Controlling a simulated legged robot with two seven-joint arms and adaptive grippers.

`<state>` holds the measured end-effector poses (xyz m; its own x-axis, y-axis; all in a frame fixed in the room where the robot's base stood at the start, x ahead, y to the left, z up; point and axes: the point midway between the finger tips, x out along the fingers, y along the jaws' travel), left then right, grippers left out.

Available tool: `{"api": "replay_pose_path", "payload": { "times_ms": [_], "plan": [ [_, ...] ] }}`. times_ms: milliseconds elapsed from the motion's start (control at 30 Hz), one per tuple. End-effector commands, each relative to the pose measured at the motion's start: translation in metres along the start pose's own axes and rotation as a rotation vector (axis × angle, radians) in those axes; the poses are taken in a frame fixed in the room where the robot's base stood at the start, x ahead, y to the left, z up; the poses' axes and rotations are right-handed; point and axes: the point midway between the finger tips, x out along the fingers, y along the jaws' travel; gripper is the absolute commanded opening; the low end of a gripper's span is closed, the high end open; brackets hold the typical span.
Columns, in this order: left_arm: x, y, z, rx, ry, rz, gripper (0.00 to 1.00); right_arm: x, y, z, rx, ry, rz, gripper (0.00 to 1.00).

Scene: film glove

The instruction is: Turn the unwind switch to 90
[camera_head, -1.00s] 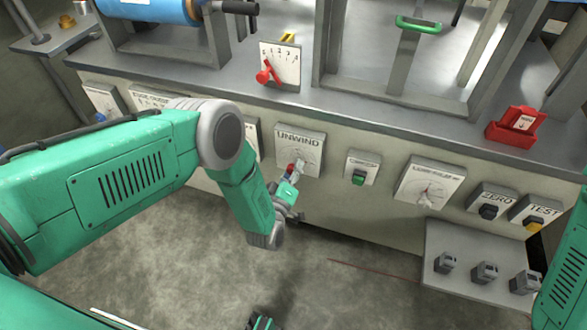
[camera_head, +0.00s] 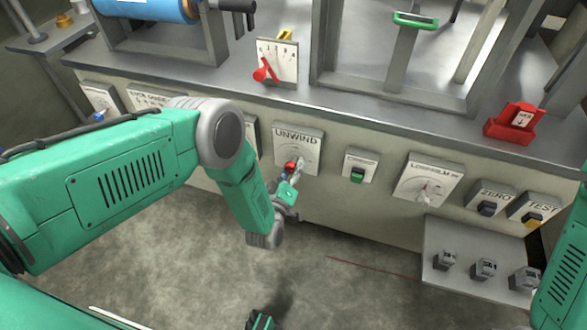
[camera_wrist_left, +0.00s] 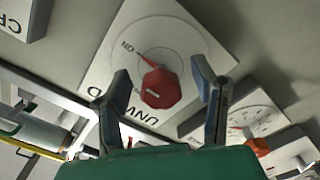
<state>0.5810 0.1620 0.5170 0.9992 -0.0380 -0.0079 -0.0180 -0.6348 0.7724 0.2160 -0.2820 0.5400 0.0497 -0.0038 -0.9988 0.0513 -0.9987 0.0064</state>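The unwind switch is a red knob (camera_wrist_left: 161,88) on a white panel with a round dial, marked UNWIND (camera_head: 297,137). In the wrist view the panel appears rotated, and a white line shows on the knob's face. A thin red pointer shows beside the knob, but I cannot read its value. My left gripper (camera_wrist_left: 160,78) is open, with one finger on each side of the knob and visible gaps between. In the head view my left gripper (camera_head: 290,180) is at the panel's lower edge and partly hides the dial.
A green-button panel (camera_head: 359,168) and another white dial panel (camera_head: 428,178) stand to the right, then the ZERO (camera_head: 492,197) and TEST (camera_head: 534,208) buttons. A shelf with small metal blocks (camera_head: 486,269) juts out below them. A red box (camera_head: 516,124) sits on the bench edge.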

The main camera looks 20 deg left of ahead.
Motion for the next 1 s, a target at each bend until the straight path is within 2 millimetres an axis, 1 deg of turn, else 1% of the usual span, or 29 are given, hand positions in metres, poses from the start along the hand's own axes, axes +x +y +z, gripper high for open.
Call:
{"api": "replay_pose_path", "payload": {
  "times_ms": [133, 233, 600, 700, 833, 1000],
  "plan": [
    [-0.004, 0.0, -0.001, 0.001, 0.003, 0.0, 0.53, -0.001, 0.0, 0.002, 0.0, 0.002, 0.0, 0.4],
    [-0.015, -0.001, -0.001, 0.001, 0.001, -0.001, 0.53, -0.001, 0.0, 0.002, 0.0, 0.002, 0.0, 0.4],
    [-0.091, -0.001, 0.002, 0.001, -0.003, -0.004, 0.53, -0.001, 0.0, 0.001, 0.0, 0.003, 0.0, 0.4],
    [-0.106, -0.001, 0.002, 0.001, -0.002, -0.003, 0.53, -0.001, 0.0, 0.001, 0.0, 0.003, 0.0, 0.4],
    [-0.116, 0.0, 0.002, 0.001, -0.001, -0.001, 0.53, -0.001, 0.0, 0.001, 0.0, 0.003, 0.0, 0.4],
    [-0.12, 0.0, 0.002, 0.001, -0.002, -0.001, 0.53, -0.001, 0.0, 0.001, 0.0, 0.003, 0.0, 0.4]
  ]
}}
